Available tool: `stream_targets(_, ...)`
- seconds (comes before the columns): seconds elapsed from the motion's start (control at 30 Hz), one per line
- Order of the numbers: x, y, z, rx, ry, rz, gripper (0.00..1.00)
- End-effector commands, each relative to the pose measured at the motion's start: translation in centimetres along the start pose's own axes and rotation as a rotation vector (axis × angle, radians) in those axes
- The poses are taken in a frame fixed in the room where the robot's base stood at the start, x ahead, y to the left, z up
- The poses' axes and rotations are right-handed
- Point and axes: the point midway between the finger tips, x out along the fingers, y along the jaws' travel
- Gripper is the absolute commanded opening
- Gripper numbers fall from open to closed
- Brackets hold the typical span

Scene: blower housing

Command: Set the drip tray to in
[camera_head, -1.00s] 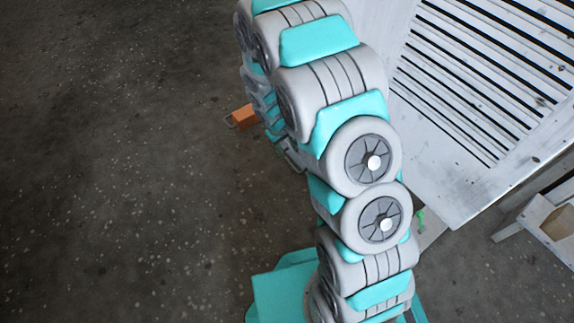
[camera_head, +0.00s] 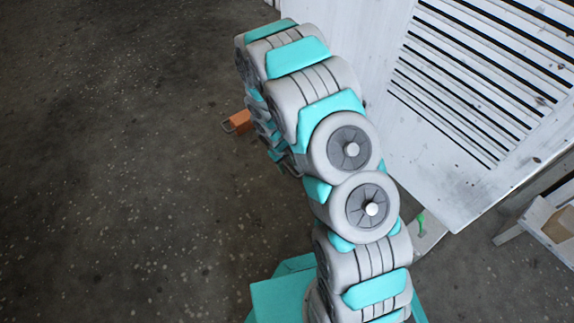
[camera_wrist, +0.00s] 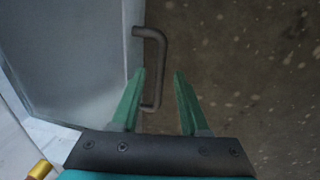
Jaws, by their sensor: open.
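In the wrist view, a pale grey panel with a lighter rim, which looks like the drip tray (camera_wrist: 75,55), fills the upper left. A dark bar handle (camera_wrist: 160,60) is fixed to its right edge. My gripper (camera_wrist: 159,74) is open, with its two green fingers on either side of the handle's lower part in the picture. The fingers show a gap from the bar, and I cannot tell the depth between them. In the head view, my arm hides the gripper and most of the tray area.
A white housing with a slatted louvre panel (camera_head: 470,90) stands to the right in the head view. A small green part (camera_head: 421,222) shows low beside it. A gold knob-like piece (camera_wrist: 40,169) is at the wrist view's lower left. The dark speckled floor (camera_head: 120,170) to the left is clear.

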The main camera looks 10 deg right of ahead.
Motion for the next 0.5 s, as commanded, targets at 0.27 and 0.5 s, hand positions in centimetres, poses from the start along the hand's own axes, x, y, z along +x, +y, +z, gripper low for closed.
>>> stream_targets(0.27, -0.06, 0.00, -0.04, -0.001, 0.001, 0.000, 0.30)
stream_targets(0.5, -0.06, 0.00, -0.06, -0.001, 0.001, 0.000, 0.03)
